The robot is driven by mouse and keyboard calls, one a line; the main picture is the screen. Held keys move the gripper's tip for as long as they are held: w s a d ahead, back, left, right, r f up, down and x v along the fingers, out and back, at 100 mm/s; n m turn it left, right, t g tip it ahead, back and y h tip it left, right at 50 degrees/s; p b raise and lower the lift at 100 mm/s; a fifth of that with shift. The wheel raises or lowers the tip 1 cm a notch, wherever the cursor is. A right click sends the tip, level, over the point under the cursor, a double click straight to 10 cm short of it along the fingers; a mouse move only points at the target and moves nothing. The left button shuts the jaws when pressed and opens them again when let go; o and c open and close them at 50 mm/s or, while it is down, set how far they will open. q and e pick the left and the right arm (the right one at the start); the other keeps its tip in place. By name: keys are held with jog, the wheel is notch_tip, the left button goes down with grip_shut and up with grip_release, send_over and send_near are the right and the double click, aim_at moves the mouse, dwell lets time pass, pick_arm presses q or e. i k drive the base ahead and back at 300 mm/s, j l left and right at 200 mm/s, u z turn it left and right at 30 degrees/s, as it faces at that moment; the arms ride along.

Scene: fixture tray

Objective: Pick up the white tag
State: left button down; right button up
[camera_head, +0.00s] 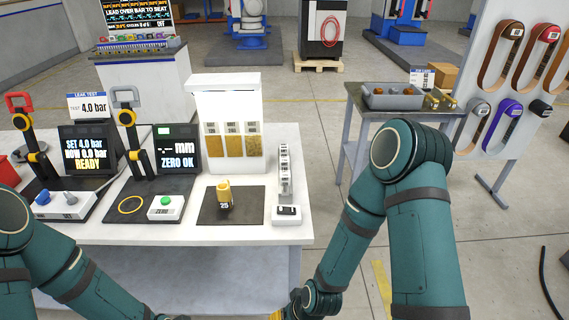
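Several small white tags with dark print (284,168) stand in a column on a narrow grey holder near the right end of the white table. I cannot tell which one is the task's tag. A white box with a dark slot (287,215) sits in front of the holder. A brass fitting (224,192) stands on a dark mat (250,208), with a small label reading 25 at its foot.
The white table (296,240) also carries two dark test stations with screens, levers and buttons. A white board with yellow strips (229,100) stands behind the mat. A grey side table with a tray (392,101) is at the back right.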

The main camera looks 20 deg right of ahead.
aim_at(283, 160)
jog(key=l+u, duration=0.15)
jog(key=u, duration=0.25)
jog(key=l+u, duration=0.15)
jog(key=u, duration=0.2)
jog(key=l+u, duration=0.2)
jog(key=u, duration=0.2)
jog(key=l+u, duration=0.15)
jog(key=u, duration=0.2)
jog(key=k+l+u, duration=0.15)
jog(key=l, duration=0.15)
jog(key=l+u, duration=0.15)
jog(key=l, duration=0.15)
jog(key=k+l+u, duration=0.15)
jog(key=k+l, duration=0.05)
jog(key=l, duration=0.1)
